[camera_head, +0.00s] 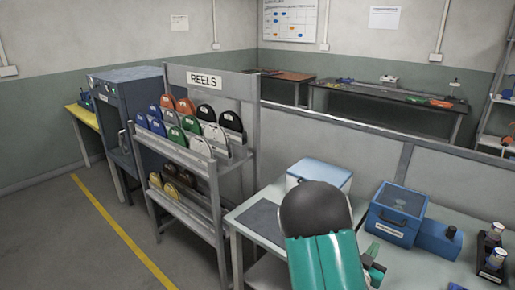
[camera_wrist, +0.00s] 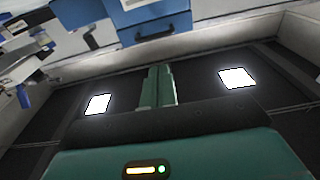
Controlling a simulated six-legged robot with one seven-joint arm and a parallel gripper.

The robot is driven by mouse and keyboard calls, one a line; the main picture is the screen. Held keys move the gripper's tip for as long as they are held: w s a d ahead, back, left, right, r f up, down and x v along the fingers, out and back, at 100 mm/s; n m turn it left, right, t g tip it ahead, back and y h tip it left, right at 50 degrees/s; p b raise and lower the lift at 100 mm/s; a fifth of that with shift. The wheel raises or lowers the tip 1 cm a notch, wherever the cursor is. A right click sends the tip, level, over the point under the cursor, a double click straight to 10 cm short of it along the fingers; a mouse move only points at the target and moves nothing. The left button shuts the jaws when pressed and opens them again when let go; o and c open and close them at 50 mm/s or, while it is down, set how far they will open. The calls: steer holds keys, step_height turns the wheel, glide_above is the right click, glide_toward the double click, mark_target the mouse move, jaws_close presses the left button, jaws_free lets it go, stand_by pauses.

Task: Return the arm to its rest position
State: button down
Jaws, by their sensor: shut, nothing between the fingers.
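My arm, teal with a dark rounded joint, rises at the bottom middle of the head view, in front of the workbench (camera_head: 405,268). My gripper (camera_head: 373,254) shows partly at its right side, above the bench and left of a blue box. In the wrist view the two teal fingers of my gripper (camera_wrist: 157,86) are together with nothing between them. The fingers point toward a dark surface with two bright white panels (camera_wrist: 238,78).
A blue box (camera_head: 396,213) stands on the bench, with dark holders (camera_head: 491,250) at the right. A lidded white-and-blue box (camera_head: 320,173) is behind my arm. The reel rack (camera_head: 215,165) stands left of the bench. The floor (camera_head: 75,245) is open at left.

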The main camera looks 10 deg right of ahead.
steer(key=w+a+r+n+g+y, duration=0.1)
steer(key=a+r+y, duration=0.25)
steer(key=a, duration=0.35)
steer(key=a+r+n+y, duration=0.2)
steer(key=a+r+y, duration=0.1)
steer(key=a+y, duration=0.3)
steer(key=w+a+r+n+g+y, duration=0.1)
steer(key=a+r+y, duration=0.2)
steer(key=a, duration=0.5)
steer(key=s+a+r+n+g+y, duration=0.1)
steer(key=s+a+r+n+g, duration=0.1)
steer(key=s, duration=0.8)
steer(key=s+a+r+n+g+y, duration=0.1)
steer(key=s+a+r+n+g, duration=0.1)
steer(key=s+a+r+n, duration=0.2)
steer(key=s+a+r, duration=0.1)
steer(key=s+a, duration=0.2)
steer(key=s, duration=0.3)
steer(key=shift+s+a+r, duration=0.25)
steer(key=shift+s+r, duration=0.05)
steer(key=shift+s, duration=0.1)
steer(key=shift+d+y, duration=0.15)
steer(key=shift+y, duration=0.1)
